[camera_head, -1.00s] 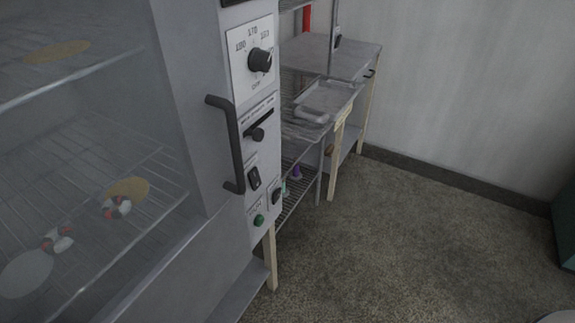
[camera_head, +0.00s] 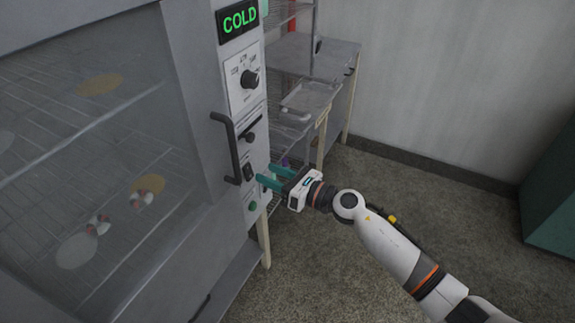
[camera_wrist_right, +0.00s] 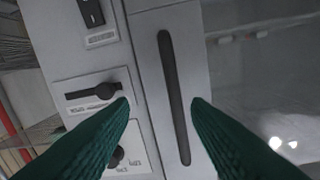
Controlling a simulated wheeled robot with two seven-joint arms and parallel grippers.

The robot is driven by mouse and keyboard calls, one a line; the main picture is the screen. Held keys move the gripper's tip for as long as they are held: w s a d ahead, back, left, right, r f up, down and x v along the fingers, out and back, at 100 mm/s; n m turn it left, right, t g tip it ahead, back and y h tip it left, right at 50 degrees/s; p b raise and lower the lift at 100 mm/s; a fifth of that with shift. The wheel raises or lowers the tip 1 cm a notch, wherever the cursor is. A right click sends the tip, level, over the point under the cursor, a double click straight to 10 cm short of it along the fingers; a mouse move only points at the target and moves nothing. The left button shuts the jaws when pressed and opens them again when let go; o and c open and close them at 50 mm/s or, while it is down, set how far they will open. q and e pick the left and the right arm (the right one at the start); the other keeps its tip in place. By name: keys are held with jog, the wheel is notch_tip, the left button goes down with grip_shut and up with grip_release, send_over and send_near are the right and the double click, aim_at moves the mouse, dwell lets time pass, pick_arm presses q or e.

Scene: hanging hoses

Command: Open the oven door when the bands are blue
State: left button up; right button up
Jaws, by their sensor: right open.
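The oven door (camera_head: 95,130) is a grey frame with a glass window and looks shut. Its dark bar handle (camera_head: 231,148) stands upright on the right edge; it also shows in the right wrist view (camera_wrist_right: 174,95). Behind the glass, two small whitish pieces with reddish bands, one on the left (camera_head: 97,226) and one on the right (camera_head: 141,198), lie on a rack. My right gripper (camera_head: 262,176) is open and empty, just right of the handle. In the wrist view the handle appears between its green fingers, with no contact visible. My left gripper is out of view.
A metal table with a tray (camera_head: 308,98) stands behind. The floor (camera_head: 400,200) on the right is clear up to a green cabinet (camera_head: 552,195).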

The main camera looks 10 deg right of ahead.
aim_at(237, 157)
jog(key=w+a+r+n, duration=0.1)
jog(key=a, duration=0.1)
jog(key=w+a+r+n+b, duration=0.1)
jog(key=w+a, duration=0.1)
jog(key=a, duration=0.1)
jog(key=w+a+r, duration=0.1)
jog(key=a, duration=0.2)
jog(key=shift+w+a+r+n+g+y, duration=0.1)
jog(key=shift+w+r+n+g+y, duration=0.1)
jog(key=shift+w+n+g+y, duration=0.15)
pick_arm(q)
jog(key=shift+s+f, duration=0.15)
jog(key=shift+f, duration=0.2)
pick_arm(e)
jog(key=shift+s, duration=0.1)
jog(key=shift+c, duration=0.4)
grip_shut()
